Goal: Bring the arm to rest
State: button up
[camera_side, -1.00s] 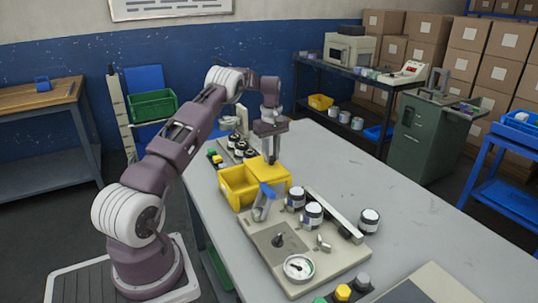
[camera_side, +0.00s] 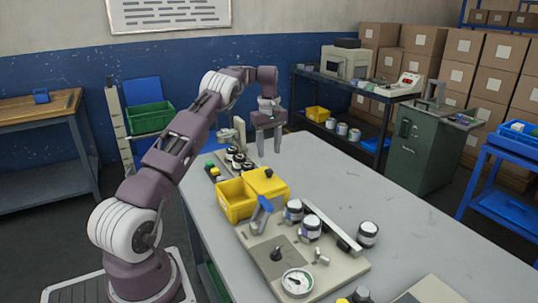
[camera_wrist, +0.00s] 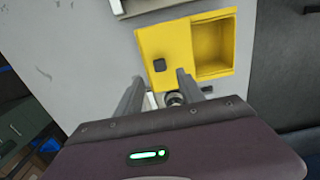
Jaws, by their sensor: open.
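My gripper (camera_side: 269,146) hangs above the far part of the grey worktable (camera_side: 400,210), fingers pointing down, apart and empty. It also shows in the wrist view (camera_wrist: 158,88), with its two fingers spread. The yellow box (camera_side: 238,200) stands on the table nearer the camera than my gripper. One side of it is an open bin, and the other side is covered, with a black knob (camera_side: 268,173) on top. In the wrist view the yellow box (camera_wrist: 212,22) lies beyond my fingertips, clear of them.
A beige panel with a gauge (camera_side: 296,282) and a blue-handled lever (camera_side: 261,212) stands in front of the yellow box. Dark-lidded jars (camera_side: 239,162) stand behind it, and another jar (camera_side: 368,234) stands at the right.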

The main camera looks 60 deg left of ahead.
jog(key=s+d+r+m+t, duration=0.1)
jog(key=s+d+r+m, duration=0.25)
jog(key=d+r, duration=0.7)
jog(key=s+d+r+m+t, duration=0.2)
jog(key=d+r+m, duration=0.2)
jog(key=d+r, duration=0.65)
jog(key=s+d+f+m+t, duration=0.15)
jog(key=s+d+m, duration=0.55)
jog(key=s+d, duration=0.9)
jog(key=s+d+f+m+t, duration=0.1)
jog(key=s+f+m, duration=0.2)
jog(key=s, duration=0.5)
jog(key=shift+s+d+f, duration=0.15)
jog(key=shift+d+f, duration=0.05)
jog(key=shift+f, duration=0.6)
